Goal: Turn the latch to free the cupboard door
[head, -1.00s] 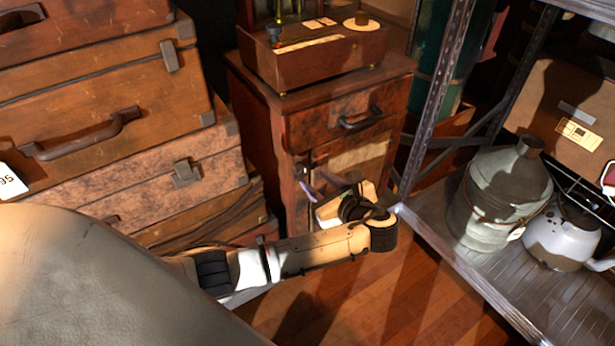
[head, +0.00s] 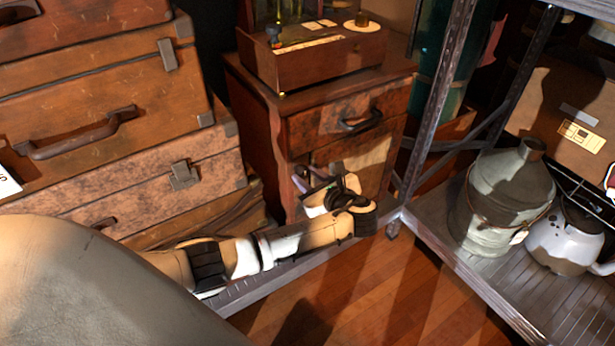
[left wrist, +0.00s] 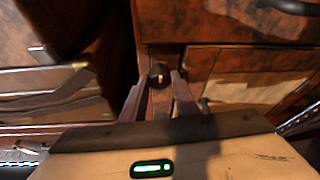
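The wooden cupboard (head: 266,130) stands in the middle of the head view, with its door (head: 372,163) below a drawer. In the left wrist view, a small dark latch (left wrist: 159,74) sits on the frame at the left edge of the door (left wrist: 240,88). My left gripper (left wrist: 161,82) is open, its two fingers pointing at the cupboard with the latch between or just beyond their tips. I cannot tell whether they touch it. In the head view, my left gripper (head: 312,183) is at the cupboard's front, and my wrist hides the lower door. My right gripper is out of view.
Stacked suitcases (head: 110,100) stand close on the left. A metal shelf (head: 470,262) with a metal can (head: 497,200) and a kettle (head: 566,238) is on the right. A wooden box (head: 320,65) sits on the cupboard. Wooden floor (head: 350,290) shows in front.

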